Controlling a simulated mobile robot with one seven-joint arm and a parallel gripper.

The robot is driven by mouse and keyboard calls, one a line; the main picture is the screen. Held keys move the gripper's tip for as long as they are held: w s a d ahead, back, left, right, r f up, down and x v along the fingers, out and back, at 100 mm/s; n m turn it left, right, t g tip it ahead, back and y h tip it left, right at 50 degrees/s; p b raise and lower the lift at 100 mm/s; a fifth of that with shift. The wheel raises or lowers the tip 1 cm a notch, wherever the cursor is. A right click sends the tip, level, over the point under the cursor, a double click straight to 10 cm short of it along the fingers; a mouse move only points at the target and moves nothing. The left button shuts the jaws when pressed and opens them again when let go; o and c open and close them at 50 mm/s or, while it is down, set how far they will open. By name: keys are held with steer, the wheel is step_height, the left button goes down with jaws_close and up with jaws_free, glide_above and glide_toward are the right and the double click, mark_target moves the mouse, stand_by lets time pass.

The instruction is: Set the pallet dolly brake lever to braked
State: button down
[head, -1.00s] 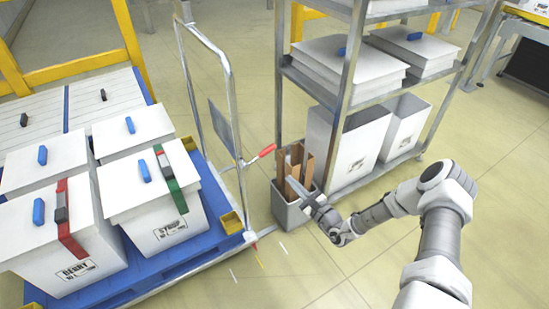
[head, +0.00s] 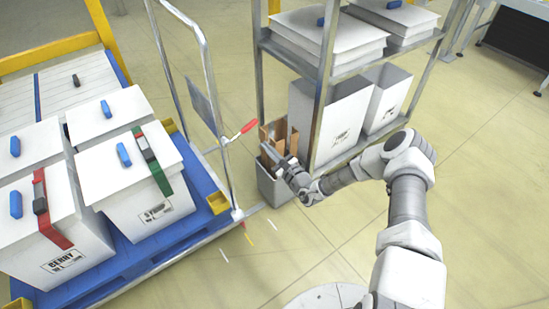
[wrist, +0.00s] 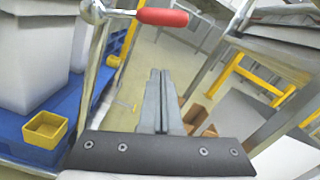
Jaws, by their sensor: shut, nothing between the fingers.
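The brake lever (head: 242,131) has a red grip and sticks out to the right from the upright of the pallet dolly's metal handle frame (head: 213,100). In the wrist view the red lever grip (wrist: 163,17) lies across the top, above and beyond my fingertips, joined to a metal post at its left. My gripper (head: 268,153) is shut and empty, just below and right of the lever in the head view. Its closed fingers (wrist: 160,78) point toward the lever, with a visible gap between. The dolly's blue deck (head: 130,262) carries white boxes.
A grey bin (head: 277,187) with brown cardboard stands beneath my gripper. A metal shelf rack (head: 328,80) with white containers stands close at the right. A yellow corner block (wrist: 45,130) sits on the dolly deck. The floor in front is open.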

steer(key=shift+w+a+r+b, duration=0.35)
steer(key=shift+w+a+r, duration=0.3)
steer(key=shift+a+r, duration=0.3)
steer(key=shift+w+a+r+b, duration=0.3)
steer(key=shift+w+a+r, duration=0.4)
steer(key=shift+r, duration=0.3)
steer(key=shift+s+r+p, duration=0.1)
steer(key=shift+r+p, duration=0.15)
steer(key=shift+p, duration=0.1)
